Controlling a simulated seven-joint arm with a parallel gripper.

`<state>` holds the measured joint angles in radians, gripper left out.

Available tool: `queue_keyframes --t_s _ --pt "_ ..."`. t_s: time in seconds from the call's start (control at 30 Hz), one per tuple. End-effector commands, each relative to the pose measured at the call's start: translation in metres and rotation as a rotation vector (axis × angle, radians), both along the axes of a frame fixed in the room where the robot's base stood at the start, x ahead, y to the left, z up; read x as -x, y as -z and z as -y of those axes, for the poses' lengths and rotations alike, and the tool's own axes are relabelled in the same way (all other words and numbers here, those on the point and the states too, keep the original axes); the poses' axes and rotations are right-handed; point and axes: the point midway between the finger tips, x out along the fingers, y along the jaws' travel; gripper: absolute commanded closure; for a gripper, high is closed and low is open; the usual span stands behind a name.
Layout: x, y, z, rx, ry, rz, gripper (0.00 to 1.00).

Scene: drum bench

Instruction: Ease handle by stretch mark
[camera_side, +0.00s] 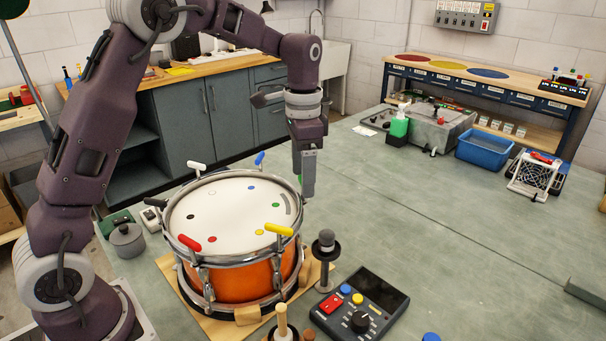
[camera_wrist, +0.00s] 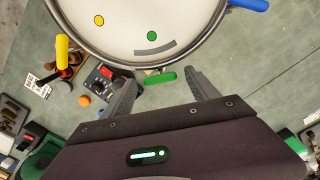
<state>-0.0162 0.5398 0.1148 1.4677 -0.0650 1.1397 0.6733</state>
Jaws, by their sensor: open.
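The drum (camera_side: 240,265) has an orange shell and a white head (camera_side: 225,215) with coloured dots. A grey curved mark (camera_side: 287,204) lies near the head's edge, beside a green dot; the mark also shows in the wrist view (camera_wrist: 155,50). Just outside the rim by the mark is a green handle (camera_wrist: 160,78), mostly hidden behind my gripper in the side view. My gripper (camera_wrist: 163,79) points down at the drum's right side, open. In the wrist view the handle appears between its fingertips, with gaps on both sides; whether it is at fingertip height I cannot tell.
Yellow (camera_side: 278,229), red (camera_side: 190,243), blue (camera_side: 260,158) and white (camera_side: 197,167) handles stand around the rim. A dark microphone-like post (camera_side: 326,245) and a control box (camera_side: 360,304) stand at the drum's front right. The bench (camera_side: 440,220) to the right is mostly clear.

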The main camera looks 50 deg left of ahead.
Motion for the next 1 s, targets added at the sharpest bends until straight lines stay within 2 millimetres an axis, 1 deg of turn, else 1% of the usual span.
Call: queue_keyframes --t_s 0.1,0.27,0.3,0.37,0.4,0.47,0.5,0.57,0.6,0.8,1.0 --pt "-0.0001 0.0050 0.0000 0.000 0.000 0.001 0.31" --pt "-0.0002 0.0050 0.0001 0.000 0.000 0.002 0.31" --pt "-0.0002 0.0050 0.0001 0.000 0.000 0.002 0.35" --pt "-0.0002 0.0049 0.0001 0.000 0.000 0.002 0.47" --pt "-0.0002 0.0049 0.0001 0.000 0.000 0.002 0.54" --pt "-0.0002 0.0048 0.0001 0.000 0.000 0.002 0.66" --pt "-0.0001 0.0048 0.0001 0.000 0.000 0.002 0.74" --pt "-0.0001 0.0047 0.0002 0.000 0.000 0.002 0.86" --pt "-0.0001 0.0047 0.0002 0.000 0.000 0.002 0.93" --pt "0.0000 0.0046 0.0001 0.000 -0.017 0.002 0.93" --pt "0.0001 0.0044 0.0001 0.000 -0.105 0.002 0.93"
